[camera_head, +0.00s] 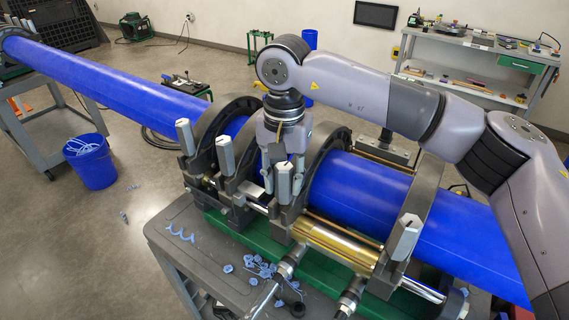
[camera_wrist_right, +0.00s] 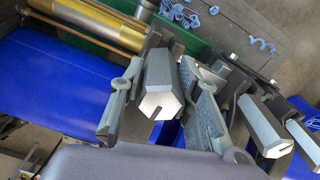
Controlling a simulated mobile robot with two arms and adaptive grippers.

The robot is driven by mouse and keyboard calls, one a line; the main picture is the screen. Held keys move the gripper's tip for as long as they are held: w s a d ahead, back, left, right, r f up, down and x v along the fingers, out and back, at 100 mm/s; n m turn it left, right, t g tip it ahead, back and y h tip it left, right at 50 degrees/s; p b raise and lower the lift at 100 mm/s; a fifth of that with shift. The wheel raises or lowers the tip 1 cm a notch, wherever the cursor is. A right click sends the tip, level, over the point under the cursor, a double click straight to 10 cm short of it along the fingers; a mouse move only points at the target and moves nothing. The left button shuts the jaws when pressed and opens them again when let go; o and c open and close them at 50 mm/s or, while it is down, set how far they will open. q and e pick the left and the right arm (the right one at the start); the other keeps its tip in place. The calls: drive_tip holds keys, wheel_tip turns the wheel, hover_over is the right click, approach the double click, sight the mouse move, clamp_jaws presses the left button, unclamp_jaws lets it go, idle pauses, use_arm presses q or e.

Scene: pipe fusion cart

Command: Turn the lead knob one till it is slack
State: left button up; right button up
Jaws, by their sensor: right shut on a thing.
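Several grey hexagonal knobs stand on the dark clamp rings of the fusion cart. My right gripper (camera_head: 284,178) points down over the middle of the cart, with its fingers on both sides of one grey knob (camera_head: 284,187). In the right wrist view this knob (camera_wrist_right: 161,88) stands between the two fingers, its slotted end face toward the camera, and the gripper is shut on it. Two more knobs, one nearer (camera_wrist_right: 264,128) and one farther (camera_wrist_right: 303,142), show to the right there. In the head view they are the knobs (camera_head: 226,153) and (camera_head: 185,137). My left gripper is not in view.
A blue pipe (camera_head: 120,85) runs through the clamp rings. Another knob (camera_head: 406,237) stands at the right, past a brass cylinder (camera_head: 335,243). Blue shavings (camera_head: 258,266) lie on the cart top. A blue bucket (camera_head: 91,163) stands on the floor at the left.

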drive_tip(key=shift+n, duration=0.5)
drive_tip(key=shift+n, duration=0.5)
drive_tip(key=shift+n+b, duration=0.3)
drive_tip(key=shift+n, duration=0.2)
drive_tip(key=shift+n, duration=0.5)
